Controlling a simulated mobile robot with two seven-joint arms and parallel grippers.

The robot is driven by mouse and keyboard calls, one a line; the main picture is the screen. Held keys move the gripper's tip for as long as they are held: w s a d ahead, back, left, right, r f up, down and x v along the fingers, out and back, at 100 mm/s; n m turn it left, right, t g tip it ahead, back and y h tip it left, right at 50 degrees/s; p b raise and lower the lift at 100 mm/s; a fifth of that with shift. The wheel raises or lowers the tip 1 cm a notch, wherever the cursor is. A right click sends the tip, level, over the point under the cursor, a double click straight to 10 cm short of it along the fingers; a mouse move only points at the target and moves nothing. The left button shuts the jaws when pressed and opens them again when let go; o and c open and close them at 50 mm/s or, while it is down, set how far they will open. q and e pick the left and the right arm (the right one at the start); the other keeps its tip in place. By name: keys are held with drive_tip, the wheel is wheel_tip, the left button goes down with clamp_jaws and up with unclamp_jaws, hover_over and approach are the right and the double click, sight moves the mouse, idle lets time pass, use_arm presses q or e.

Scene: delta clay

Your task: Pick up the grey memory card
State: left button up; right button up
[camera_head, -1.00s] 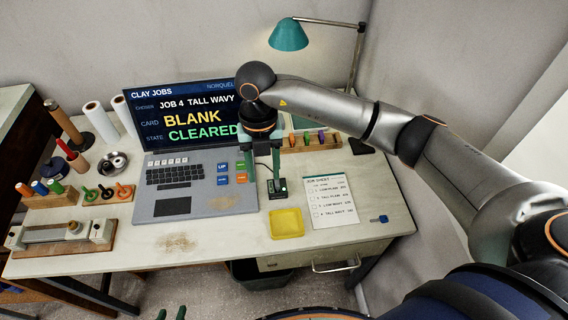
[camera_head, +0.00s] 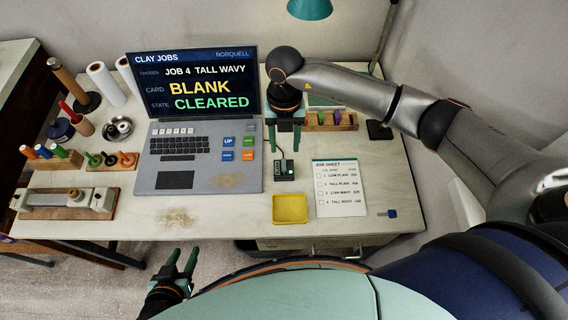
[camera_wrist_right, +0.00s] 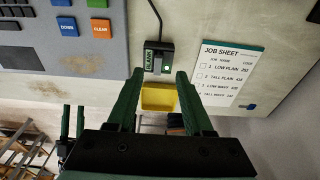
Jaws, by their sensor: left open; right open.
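A small black card reader (camera_head: 284,170) with a green light and a cable stands on the desk, right of the laptop. In the right wrist view a small piece labelled BLANK (camera_wrist_right: 149,60) sits at the reader (camera_wrist_right: 159,55); it looks like the grey memory card, but its edges are hard to make out. My right gripper (camera_head: 285,148) is open and empty, above and just behind the reader in the head view. Its fingers (camera_wrist_right: 160,74) point towards the reader in the wrist view. My left gripper (camera_head: 183,256) is open and empty, in front of the desk.
A yellow tray (camera_head: 290,222) lies in front of the reader. A job sheet (camera_head: 340,200) and a blue tag (camera_head: 387,213) lie to the right. The laptop (camera_head: 180,207) is on the left. A rack of colored tools (camera_head: 330,127) and a lamp (camera_head: 310,9) stand behind.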

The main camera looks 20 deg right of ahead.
sight(284, 163)
drive_tip(key=f, duration=0.1)
drive_tip(key=s+f, duration=0.1)
drive_tip(key=f, duration=0.2)
drive_tip(key=shift+s+a+f+p, duration=0.25)
drive_tip(key=shift+a+f+p, duration=0.1)
drive_tip(key=shift+p, duration=0.05)
drive_tip(key=shift+f, duration=0.5)
clamp_jaws()
